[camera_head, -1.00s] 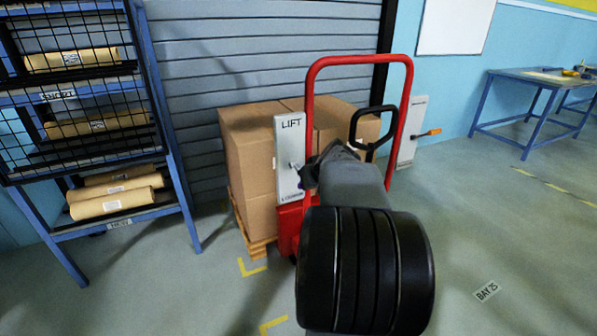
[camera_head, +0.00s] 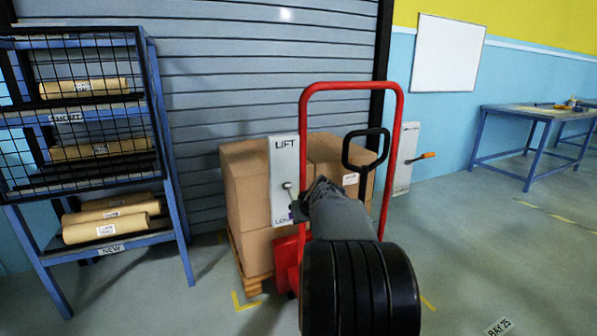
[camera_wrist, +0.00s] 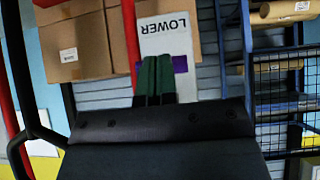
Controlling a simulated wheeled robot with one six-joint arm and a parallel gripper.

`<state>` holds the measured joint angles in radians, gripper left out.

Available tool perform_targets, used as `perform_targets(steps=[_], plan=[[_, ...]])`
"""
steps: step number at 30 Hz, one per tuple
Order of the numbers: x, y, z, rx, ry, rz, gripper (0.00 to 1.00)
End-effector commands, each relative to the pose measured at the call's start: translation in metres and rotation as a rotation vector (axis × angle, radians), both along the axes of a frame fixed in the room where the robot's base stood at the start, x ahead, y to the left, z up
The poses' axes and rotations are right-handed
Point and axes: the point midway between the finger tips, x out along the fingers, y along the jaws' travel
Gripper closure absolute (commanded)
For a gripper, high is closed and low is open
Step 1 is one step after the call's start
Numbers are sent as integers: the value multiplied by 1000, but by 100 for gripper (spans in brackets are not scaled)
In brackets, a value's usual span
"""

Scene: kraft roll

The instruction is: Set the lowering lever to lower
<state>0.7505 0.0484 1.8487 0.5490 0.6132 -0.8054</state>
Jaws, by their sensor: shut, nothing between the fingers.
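The white lever plate (camera_head: 281,160) stands upright on the red hand truck, marked LIFT at its top and LOWER at its bottom. A short lever with a pale knob (camera_head: 288,186) shows mid-plate, nearer LOWER. My gripper (camera_head: 298,211) is just below the knob, in front of the plate's lower right part, and partly covers the lower wording. In the wrist view the plate (camera_wrist: 166,42) appears upside down with LOWER readable. My green fingertips (camera_wrist: 155,62) are together and empty over a purple patch (camera_wrist: 180,64). I cannot tell whether they touch the lever.
The red frame (camera_head: 302,110) and black loop handle (camera_head: 365,135) rise close beside my arm. Cardboard boxes (camera_head: 245,190) stand behind on a pallet. A second plate with an orange-handled lever (camera_head: 427,155) is to the right. A blue rack (camera_head: 165,130) stands left. Floor at right is open.

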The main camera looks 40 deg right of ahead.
Motion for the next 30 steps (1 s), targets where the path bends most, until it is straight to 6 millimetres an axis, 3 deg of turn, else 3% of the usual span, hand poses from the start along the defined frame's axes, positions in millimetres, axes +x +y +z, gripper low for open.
perform_targets(steps=[13, 19, 24, 30], plan=[[0, 0, -9, 9, 13, 3, 100], [-7, 4, 0, 6, 11, 3, 100], [-22, 14, 23, -3, -1, 7, 100], [-62, 25, 32, -4, -3, 4, 100]])
